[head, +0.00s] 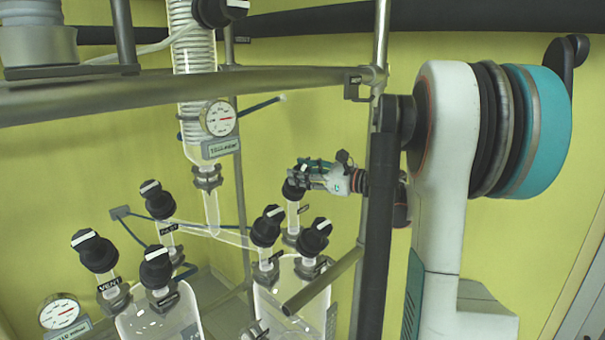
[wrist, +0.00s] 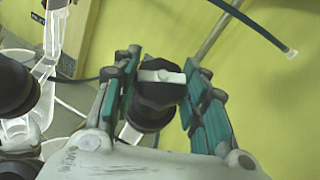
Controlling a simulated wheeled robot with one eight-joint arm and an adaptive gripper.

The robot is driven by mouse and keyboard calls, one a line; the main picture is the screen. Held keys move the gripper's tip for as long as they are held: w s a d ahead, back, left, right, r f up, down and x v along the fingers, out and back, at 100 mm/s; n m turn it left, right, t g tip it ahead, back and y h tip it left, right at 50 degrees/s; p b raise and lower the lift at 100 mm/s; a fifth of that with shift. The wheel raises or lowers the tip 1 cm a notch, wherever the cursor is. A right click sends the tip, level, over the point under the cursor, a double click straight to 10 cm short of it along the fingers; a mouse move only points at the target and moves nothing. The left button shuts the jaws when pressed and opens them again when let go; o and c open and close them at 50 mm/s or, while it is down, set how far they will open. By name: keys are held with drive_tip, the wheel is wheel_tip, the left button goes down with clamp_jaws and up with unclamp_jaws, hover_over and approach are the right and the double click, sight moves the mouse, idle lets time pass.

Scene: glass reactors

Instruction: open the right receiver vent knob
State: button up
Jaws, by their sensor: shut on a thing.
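The black knob (wrist: 158,95) with a white bar on top sits between the teal finger pads in the wrist view. The bar lies roughly across the picture, from one pad toward the other. My gripper (wrist: 160,85) is shut on this knob. In the head view my gripper (head: 303,174) reaches in from the right onto the back knob (head: 292,190) of the right receiver (head: 290,290). That knob is partly covered by the fingers. A small tag beside its stem is too small to read.
Two more black knobs (head: 267,226) (head: 315,236) stand in front on the right receiver. The left receiver (head: 160,322) carries several similar knobs. A metal rail (head: 322,281) and a dark upright post (head: 375,230) stand near my arm. A glass column (head: 197,120) rises to the left.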

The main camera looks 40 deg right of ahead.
sight(303, 169)
drive_tip(key=o, duration=1.1)
wheel_tip(303, 169, up, 10)
drive_tip(key=shift+r, duration=0.1)
drive_tip(key=shift+c, duration=0.6)
